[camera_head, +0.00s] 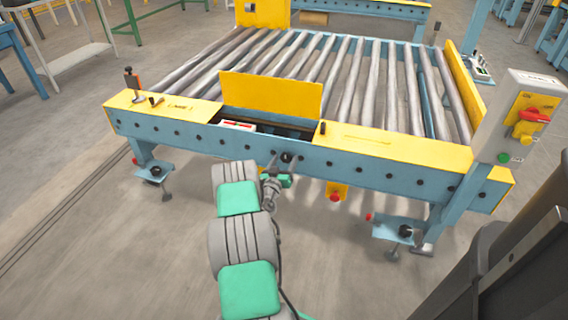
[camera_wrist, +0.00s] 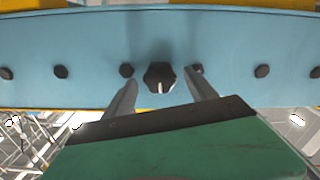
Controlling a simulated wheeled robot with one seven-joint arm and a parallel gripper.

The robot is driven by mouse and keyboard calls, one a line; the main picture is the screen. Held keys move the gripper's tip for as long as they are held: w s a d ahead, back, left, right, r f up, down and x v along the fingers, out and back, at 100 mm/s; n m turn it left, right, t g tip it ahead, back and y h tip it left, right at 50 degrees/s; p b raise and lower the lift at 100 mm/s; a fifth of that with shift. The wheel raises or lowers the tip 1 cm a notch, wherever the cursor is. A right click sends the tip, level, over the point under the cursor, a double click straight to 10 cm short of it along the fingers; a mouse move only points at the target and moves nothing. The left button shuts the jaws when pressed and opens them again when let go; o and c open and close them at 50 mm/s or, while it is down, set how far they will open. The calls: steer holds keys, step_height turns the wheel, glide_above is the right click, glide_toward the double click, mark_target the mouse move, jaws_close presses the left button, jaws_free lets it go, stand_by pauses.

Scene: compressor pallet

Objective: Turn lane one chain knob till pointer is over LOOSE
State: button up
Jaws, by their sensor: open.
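A larger black knob (camera_wrist: 159,77) sits on the blue side beam (camera_wrist: 215,45) of the roller conveyor, in the middle of the wrist view. A short white pointer mark on it points downward. No LOOSE label is readable in either view. My gripper (camera_wrist: 162,81) is open, its two fingers on either side of the knob with gaps showing and nothing held. In the head view my gripper (camera_head: 282,165) reaches the front of the beam (camera_head: 350,163), below the open hatch. The knob is small and partly covered there.
Smaller black bolts (camera_wrist: 60,72) line the beam. A yellow hatch lid (camera_head: 270,95) stands raised above an opening. A red button box (camera_head: 335,193) hangs below the beam. A control post (camera_head: 515,125) with a red switch stands at right. The floor in front is mostly clear.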

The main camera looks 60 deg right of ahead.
steer(key=shift+c, duration=0.5)
steer(key=c, duration=1.3)
steer(key=shift+n, duration=0.3)
